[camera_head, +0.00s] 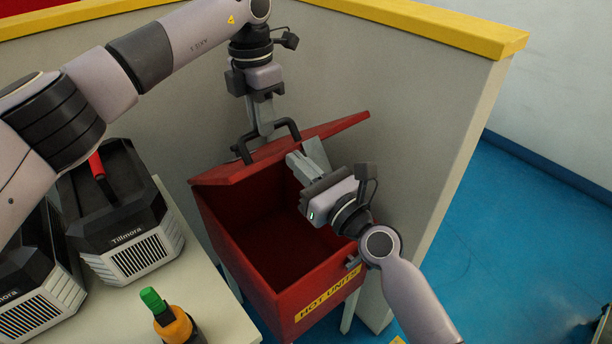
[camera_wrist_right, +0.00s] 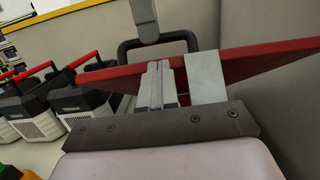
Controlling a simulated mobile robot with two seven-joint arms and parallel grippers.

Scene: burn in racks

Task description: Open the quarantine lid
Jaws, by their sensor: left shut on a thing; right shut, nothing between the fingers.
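The red quarantine bin (camera_head: 312,279) has a yellow "HOT UNITS" label on its front and stands against the grey partition. Its red lid (camera_head: 335,127) is raised and tilted, and the dark interior shows. My left gripper (camera_head: 262,135) is shut on the black lid handle (camera_head: 287,127); the handle also shows in the right wrist view (camera_wrist_right: 128,49). My right gripper (camera_head: 303,163) is shut with nothing between its fingers. It is over the bin's opening, close to the lid's underside; in the right wrist view its fingers (camera_wrist_right: 180,82) overlap the red lid (camera_wrist_right: 240,62). I cannot tell whether they touch it.
A light table (camera_head: 215,312) at the left holds black-and-white Tillmora units (camera_head: 118,215) with red handles. A green-and-orange bottle-like item (camera_head: 170,316) stands at its front. The partition (camera_head: 420,130) with a yellow top edge is behind the bin. Blue floor (camera_head: 520,230) is open to the right.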

